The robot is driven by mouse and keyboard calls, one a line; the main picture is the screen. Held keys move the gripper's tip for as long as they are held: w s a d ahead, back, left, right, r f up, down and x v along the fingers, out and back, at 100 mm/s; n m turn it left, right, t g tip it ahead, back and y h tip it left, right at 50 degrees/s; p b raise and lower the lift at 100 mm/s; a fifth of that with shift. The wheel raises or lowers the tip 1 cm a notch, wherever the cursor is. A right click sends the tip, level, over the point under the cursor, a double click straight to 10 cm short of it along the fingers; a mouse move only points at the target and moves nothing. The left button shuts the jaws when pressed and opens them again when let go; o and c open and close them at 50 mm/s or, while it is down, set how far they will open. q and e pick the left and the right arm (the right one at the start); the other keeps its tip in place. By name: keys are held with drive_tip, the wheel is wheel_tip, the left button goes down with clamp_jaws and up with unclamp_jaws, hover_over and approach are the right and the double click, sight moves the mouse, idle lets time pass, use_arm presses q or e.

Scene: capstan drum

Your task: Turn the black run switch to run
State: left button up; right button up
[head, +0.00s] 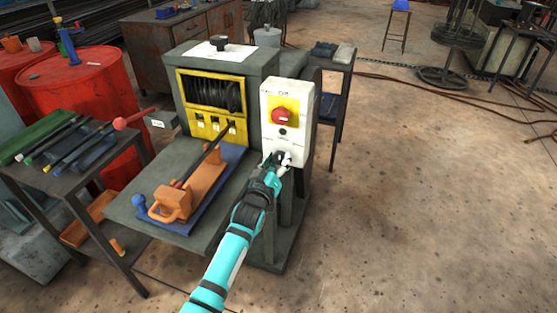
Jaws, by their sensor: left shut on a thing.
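The white control box (290,100) stands on the right side of the grey capstan machine (262,75). A red stop button (283,115) on a yellow plate sits in its upper half, with a small dark round part (282,131) below it. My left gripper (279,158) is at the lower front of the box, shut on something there. The black run switch is not clearly visible; my gripper covers that spot. My right gripper is not in view.
An orange tool (205,180) lies on a blue tray (226,162) on the machine's table. A red-knobbed lever (121,123) sticks out left. Red drums (75,85) and a tool bench (25,170) stand left.

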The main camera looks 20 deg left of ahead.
use_arm(q)
drive_tip(key=m+p, duration=0.1)
drive_tip(key=m, duration=0.3)
drive_tip(key=shift+m, duration=2.1)
drive_tip(key=o, duration=1.2)
drive_tip(key=shift+c, duration=0.2)
drive_tip(key=s, duration=1.2)
drive_tip(key=shift+a, duration=0.25)
